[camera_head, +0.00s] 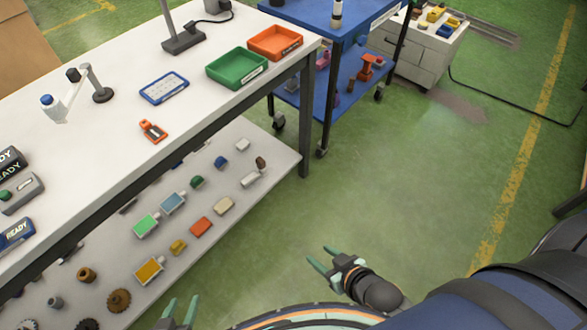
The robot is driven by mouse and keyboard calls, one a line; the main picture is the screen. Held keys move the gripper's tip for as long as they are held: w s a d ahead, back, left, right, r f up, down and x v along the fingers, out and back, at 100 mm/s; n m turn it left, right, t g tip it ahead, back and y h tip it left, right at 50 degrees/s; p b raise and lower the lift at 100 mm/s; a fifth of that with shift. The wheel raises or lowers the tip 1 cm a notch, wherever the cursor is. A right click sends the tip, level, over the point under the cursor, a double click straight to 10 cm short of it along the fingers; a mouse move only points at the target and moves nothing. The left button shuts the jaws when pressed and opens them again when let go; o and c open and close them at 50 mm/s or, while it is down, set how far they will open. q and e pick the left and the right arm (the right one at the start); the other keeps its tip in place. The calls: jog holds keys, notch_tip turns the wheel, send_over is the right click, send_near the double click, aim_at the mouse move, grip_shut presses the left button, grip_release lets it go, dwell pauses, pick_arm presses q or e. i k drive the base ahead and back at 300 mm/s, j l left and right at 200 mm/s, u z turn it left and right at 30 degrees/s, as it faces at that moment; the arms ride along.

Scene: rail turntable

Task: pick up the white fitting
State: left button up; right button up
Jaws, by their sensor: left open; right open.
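A small white piece (250,180) lies on the lower shelf of the workbench, near its right end; it may be the white fitting, but it is too small to be sure. A cream piece (223,206) lies to its left and nearer to me. My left gripper (179,308) shows only its green fingertips at the bottom edge, spread apart and empty, in front of the shelf. My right gripper (320,257) is open and empty over the green floor, right of the shelf and apart from everything on it.
The white bench top (110,125) holds a green bin (237,68), an orange bin (275,43) and an orange tool (153,131). Several coloured parts lie on the lower shelf (275,165). A blue cart (335,85) stands behind. The floor at right is clear.

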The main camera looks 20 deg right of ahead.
aim_at(253, 177)
jog(key=z, duration=0.3)
jog(key=i+l+u, duration=0.1)
jog(key=u, duration=1.15)
jog(key=l+u, duration=0.9)
jog(key=l, duration=0.35)
jog(key=k+l+u, duration=0.15)
jog(key=l, duration=0.3)
